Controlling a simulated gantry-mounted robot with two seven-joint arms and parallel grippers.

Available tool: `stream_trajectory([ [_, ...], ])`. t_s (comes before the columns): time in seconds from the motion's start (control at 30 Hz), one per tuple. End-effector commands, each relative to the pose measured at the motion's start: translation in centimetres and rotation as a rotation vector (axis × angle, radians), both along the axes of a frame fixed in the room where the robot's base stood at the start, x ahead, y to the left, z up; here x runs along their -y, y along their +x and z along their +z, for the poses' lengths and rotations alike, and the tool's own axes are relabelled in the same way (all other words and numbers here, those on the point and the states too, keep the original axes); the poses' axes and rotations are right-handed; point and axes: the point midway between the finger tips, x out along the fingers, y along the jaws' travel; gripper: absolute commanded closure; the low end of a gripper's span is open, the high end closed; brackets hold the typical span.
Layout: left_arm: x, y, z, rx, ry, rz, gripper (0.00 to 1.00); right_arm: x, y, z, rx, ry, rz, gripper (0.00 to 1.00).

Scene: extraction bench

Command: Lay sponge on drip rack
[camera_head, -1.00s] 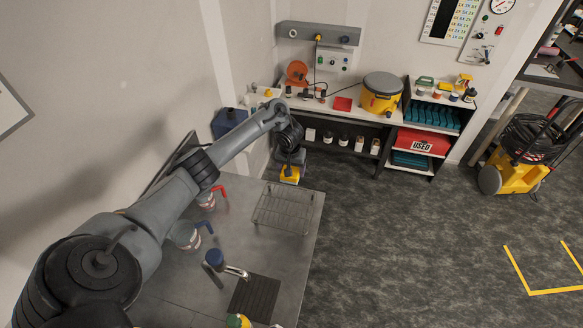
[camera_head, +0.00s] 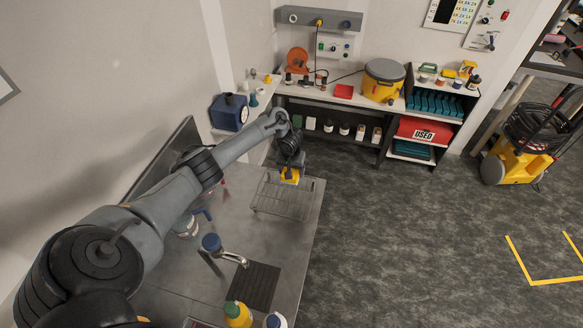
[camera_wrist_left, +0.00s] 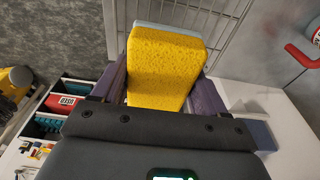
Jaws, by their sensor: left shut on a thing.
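A yellow sponge (camera_wrist_left: 164,68) with a pale layer along its far edge is held between the fingers of my left gripper (camera_wrist_left: 162,95). In the head view the sponge (camera_head: 290,175) shows below my left gripper (camera_head: 291,168), over the back part of the wire drip rack (camera_head: 283,206). The rack stands on the metal bench, and its wires (camera_wrist_left: 222,22) also show behind the sponge in the left wrist view. I cannot tell whether the sponge touches the rack. My right gripper is not in view.
A back shelf (camera_head: 326,94) carries several items. Grey floor lies open to the right.

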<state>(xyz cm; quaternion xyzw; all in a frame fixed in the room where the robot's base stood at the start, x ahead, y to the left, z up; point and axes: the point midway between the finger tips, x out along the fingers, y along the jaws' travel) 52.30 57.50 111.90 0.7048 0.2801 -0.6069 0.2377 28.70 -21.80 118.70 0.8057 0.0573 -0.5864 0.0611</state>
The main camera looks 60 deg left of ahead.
Motion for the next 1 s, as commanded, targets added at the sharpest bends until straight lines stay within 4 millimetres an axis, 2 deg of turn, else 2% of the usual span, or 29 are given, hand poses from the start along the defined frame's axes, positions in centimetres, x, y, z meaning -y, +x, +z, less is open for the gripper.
stream_trajectory([
  [0.1, 0.1, 0.0, -1.6, -0.001, -0.001, -0.001, 0.51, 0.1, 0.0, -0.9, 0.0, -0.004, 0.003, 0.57],
  [1.0, 0.0, 0.0, -10.4, -0.001, -0.001, 0.0, 0.51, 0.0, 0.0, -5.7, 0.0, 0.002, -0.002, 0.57],
])
